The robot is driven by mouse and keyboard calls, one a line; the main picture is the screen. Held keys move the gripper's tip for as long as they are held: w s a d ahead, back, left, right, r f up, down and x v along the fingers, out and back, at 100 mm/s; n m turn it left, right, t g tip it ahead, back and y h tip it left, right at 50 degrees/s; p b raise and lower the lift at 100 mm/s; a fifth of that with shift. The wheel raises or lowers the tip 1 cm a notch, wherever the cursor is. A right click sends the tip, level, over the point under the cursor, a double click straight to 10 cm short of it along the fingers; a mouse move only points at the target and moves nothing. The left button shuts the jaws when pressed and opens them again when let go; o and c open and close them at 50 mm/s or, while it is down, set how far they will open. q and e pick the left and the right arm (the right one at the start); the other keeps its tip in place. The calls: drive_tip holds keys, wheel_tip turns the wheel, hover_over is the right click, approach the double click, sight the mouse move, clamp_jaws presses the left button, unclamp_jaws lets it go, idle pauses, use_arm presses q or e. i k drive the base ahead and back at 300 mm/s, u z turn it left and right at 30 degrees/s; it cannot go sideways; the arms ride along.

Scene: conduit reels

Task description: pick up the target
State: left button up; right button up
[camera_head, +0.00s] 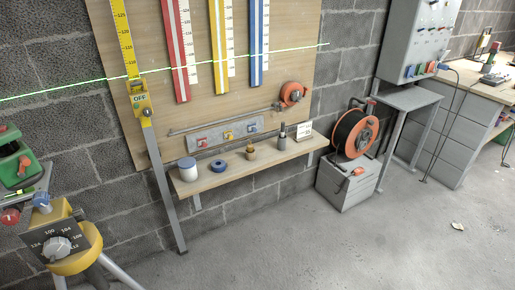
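Neither of my grippers shows in the head view. No thing is plainly marked as the target, and I cannot tell which one it is. A yellow box reading "OFF" (140,99) is on a tall yellow graduated staff (124,38) that leans at the wall. A green laser line crosses the staff and the board. On the wooden shelf (228,177) stand a white jar with a blue lid (188,171), a blue ring (218,166), a small brass-coloured piece (250,153), a dark-topped grey cylinder (283,134) and a white card (304,131).
A yellow tripod unit with a dial (57,247) stands front left. An orange cable reel (355,133) sits on a grey box (345,188) right of the shelf. A grey stand (409,98) and workbench (462,87) are farther right. The floor in front is mostly clear.

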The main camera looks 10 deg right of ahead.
sight(252, 128)
drive_tip(key=z, duration=1.2)
drive_tip(key=i, duration=1.25)
drive_tip(key=u, duration=0.95)
drive_tip(key=i, duration=0.7)
drive_tip(key=u, duration=0.85)
